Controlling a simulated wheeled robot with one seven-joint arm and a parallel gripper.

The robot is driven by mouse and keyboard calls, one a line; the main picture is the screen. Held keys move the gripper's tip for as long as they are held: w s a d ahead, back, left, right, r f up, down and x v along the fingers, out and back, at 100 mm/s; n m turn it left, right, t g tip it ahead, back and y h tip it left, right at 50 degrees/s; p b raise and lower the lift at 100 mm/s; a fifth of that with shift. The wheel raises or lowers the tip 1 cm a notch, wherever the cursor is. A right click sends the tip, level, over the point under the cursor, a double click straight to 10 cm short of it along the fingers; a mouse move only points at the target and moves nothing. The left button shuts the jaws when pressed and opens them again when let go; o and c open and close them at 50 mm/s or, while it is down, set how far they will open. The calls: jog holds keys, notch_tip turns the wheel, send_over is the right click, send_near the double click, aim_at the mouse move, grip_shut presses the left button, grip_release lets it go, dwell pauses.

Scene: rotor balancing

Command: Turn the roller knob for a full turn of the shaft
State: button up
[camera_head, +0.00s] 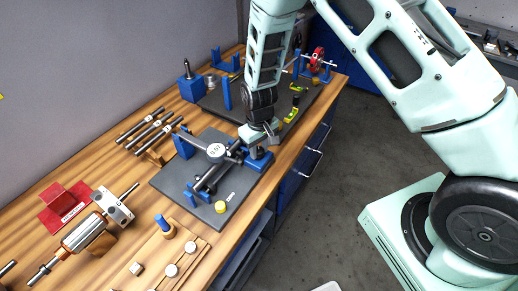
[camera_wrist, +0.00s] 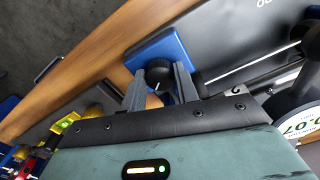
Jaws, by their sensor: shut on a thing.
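The roller knob (camera_wrist: 158,72) is a round black knob with a white mark, on a blue block (camera_wrist: 178,48) in the wrist view. My gripper (camera_wrist: 160,84) has its two grey fingers on either side of the knob, shut on it. In the head view my gripper (camera_head: 259,150) is at the blue block (camera_head: 262,162) on the right edge of the dark plate (camera_head: 232,182), and it hides most of the knob. The shaft (camera_head: 207,179) lies on the plate between blue supports. A dial gauge (camera_head: 216,152) stands over it; its face shows partly in the wrist view (camera_wrist: 300,123).
A second dark plate with blue stands is behind. The bench edge is close to my gripper.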

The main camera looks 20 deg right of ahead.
jog(key=m+b, duration=0.1)
jog(key=m, duration=0.3)
jog(key=shift+w+m, duration=0.1)
jog(key=shift+m, duration=1.5)
jog(key=o, duration=1)
jog(key=shift+c, duration=0.2)
jog(key=shift+b, duration=0.3)
